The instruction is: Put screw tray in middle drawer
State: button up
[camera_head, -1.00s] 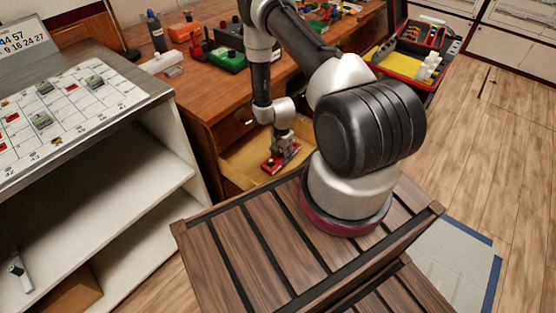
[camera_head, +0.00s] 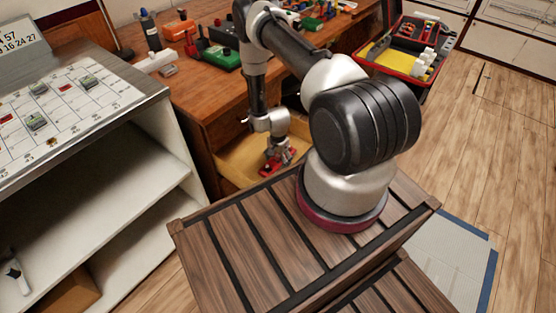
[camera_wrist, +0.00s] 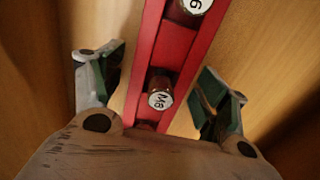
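The red screw tray (camera_head: 288,157) lies in the open wooden drawer (camera_head: 234,168) of the workbench. In the wrist view my gripper (camera_wrist: 160,95) is open, one finger on each side of the tray, with visible gaps between the finger pads and the tray sides. The tray's near end is hidden by my gripper body.
The workbench top (camera_head: 205,95) holds a green box (camera_head: 220,58), an orange case (camera_head: 180,27) and other parts. A red toolbox (camera_head: 405,70) stands at upper right. A white shelf unit (camera_head: 130,165) stands left of the drawer. Open floor lies at right.

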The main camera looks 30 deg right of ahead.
notch_tip(320, 180, up, 12)
jog(key=shift+r, duration=0.2)
jog(key=w+a+r+n+t, duration=0.1)
jog(key=w+r+n, duration=0.25)
jog(key=r, duration=1.75)
jog(key=s+a+r+n+t, duration=0.1)
jog(key=s+r+n, duration=0.1)
jog(key=r, duration=0.6)
jog(key=s+a+r+n, duration=0.1)
jog(key=r, duration=0.8)
jog(key=s+a+r+n+t, duration=0.1)
jog(key=s+r+n, duration=0.2)
jog(key=s+r, duration=0.7)
jog(key=s+a+r+n+t, duration=0.1)
jog(key=s+r+n, duration=0.3)
jog(key=s, duration=1)
notch_tip(320, 180, up, 3)
jog(key=shift+s+r, duration=0.1)
jog(key=shift+s, duration=0.05)
jog(key=shift+n, duration=0.25)
